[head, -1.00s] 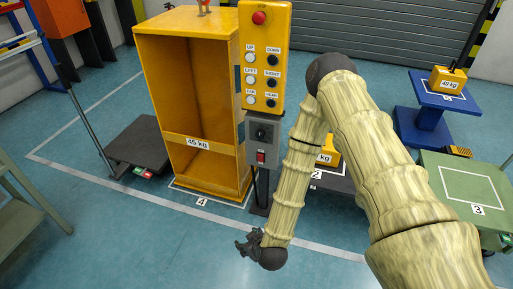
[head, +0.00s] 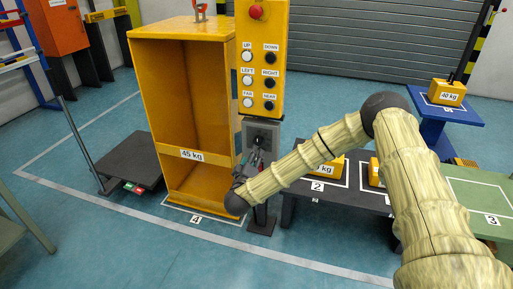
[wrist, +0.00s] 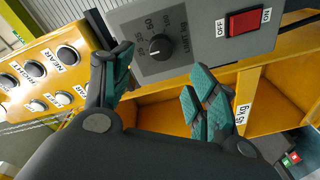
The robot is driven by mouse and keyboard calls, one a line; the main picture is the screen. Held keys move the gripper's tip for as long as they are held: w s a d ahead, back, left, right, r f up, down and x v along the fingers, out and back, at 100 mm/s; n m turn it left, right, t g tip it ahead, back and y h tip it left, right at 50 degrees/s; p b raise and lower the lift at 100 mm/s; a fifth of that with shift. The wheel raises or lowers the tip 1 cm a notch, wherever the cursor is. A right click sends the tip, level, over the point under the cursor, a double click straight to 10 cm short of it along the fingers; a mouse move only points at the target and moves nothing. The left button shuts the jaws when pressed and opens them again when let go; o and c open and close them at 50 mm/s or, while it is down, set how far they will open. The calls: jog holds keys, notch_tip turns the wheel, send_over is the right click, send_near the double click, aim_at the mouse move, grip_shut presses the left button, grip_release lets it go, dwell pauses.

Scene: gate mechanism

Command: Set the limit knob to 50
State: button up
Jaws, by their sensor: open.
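The limit knob (wrist: 160,46) is a small black dial on a grey control box (wrist: 205,45), with printed numbers around it and the label "LIMIT kg". The numbers are rotated and partly hard to read, and I cannot tell which one the knob points at. My gripper (wrist: 160,84) is open in the wrist view. Its teal-padded fingers are on either side below the knob, apart from it, with nothing between them. In the head view my gripper (head: 255,160) is in front of the grey box (head: 262,126) and hides its lower part, including the knob.
A red on/off switch (wrist: 247,22) sits beside the knob. The yellow button panel (head: 263,60) is above the grey box. A yellow 45 kg frame (head: 180,154) stands left of it. A dark table (head: 345,195) with yellow weights is right.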

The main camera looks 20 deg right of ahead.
aim_at(257, 142)
jog(key=b+x, duration=0.1)
jog(key=x, duration=0.8)
jog(key=shift+w, duration=0.1)
jog(key=c, duration=1)
